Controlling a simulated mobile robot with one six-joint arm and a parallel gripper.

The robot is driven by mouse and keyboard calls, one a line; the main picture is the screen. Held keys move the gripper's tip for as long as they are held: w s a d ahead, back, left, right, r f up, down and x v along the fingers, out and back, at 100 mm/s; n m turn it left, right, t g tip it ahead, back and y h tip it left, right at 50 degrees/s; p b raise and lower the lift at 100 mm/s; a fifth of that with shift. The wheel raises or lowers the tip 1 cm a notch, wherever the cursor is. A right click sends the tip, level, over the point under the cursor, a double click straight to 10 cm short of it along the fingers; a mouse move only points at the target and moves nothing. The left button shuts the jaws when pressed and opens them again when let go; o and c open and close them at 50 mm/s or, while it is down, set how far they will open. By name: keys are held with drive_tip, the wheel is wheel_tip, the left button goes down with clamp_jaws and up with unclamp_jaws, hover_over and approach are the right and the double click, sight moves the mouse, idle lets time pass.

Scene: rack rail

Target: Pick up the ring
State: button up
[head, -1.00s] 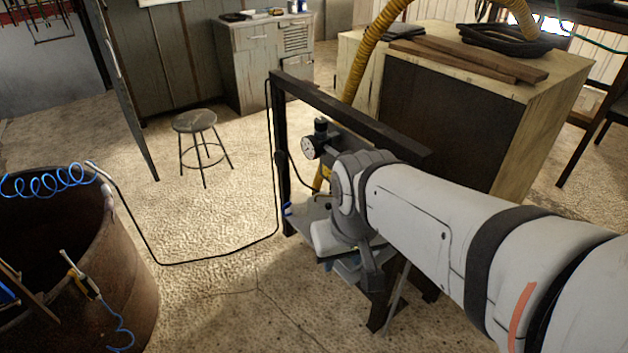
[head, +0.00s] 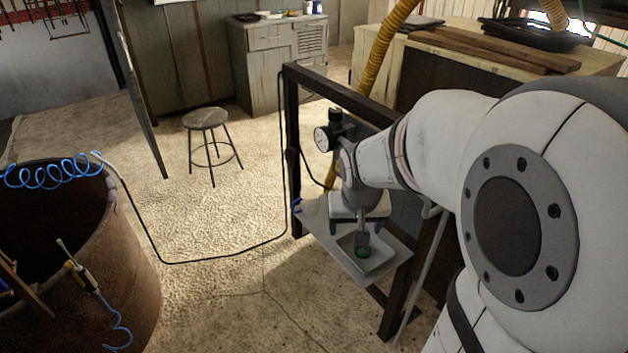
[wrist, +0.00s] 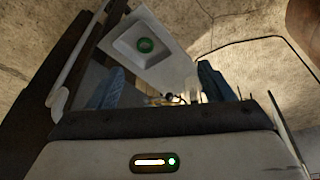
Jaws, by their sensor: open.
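My gripper (head: 358,222) is above the shelf, close to the tray. In the wrist view my gripper (wrist: 161,80) has its two blue fingers wide apart with nothing between them.
A dark rack frame (head: 291,150) stands around the shelf, with a gauge (head: 322,139) near my wrist. A black cable (head: 225,255) runs from the rack to a rusty barrel (head: 135,270). A stool (head: 206,119) stands on open floor behind.

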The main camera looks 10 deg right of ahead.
sight(362, 252)
drive_tip(key=w+d+f+m+b, duration=0.1)
drive_tip(key=w+d+f+b, duration=0.2)
drive_tip(key=f, duration=0.5)
drive_tip(key=w+d+f+m+b, duration=0.1)
drive_tip(key=w+d+f+b, duration=0.1)
drive_tip(key=w+f, duration=0.4)
drive_tip(key=w+d+f+b, duration=0.3)
drive_tip(key=w+d+f, duration=0.1)
drive_tip(key=f, duration=0.8)
drive_tip(key=shift+w+d+f+m+t+h+b, duration=0.15)
drive_tip(key=shift+w+d+m+t+h+b, duration=0.2)
drive_tip(key=shift+w+d+m+h, duration=0.1)
drive_tip(key=c, duration=1.1)
drive_tip(key=shift+o, duration=0.2)
drive_tip(key=shift+r, duration=0.2)
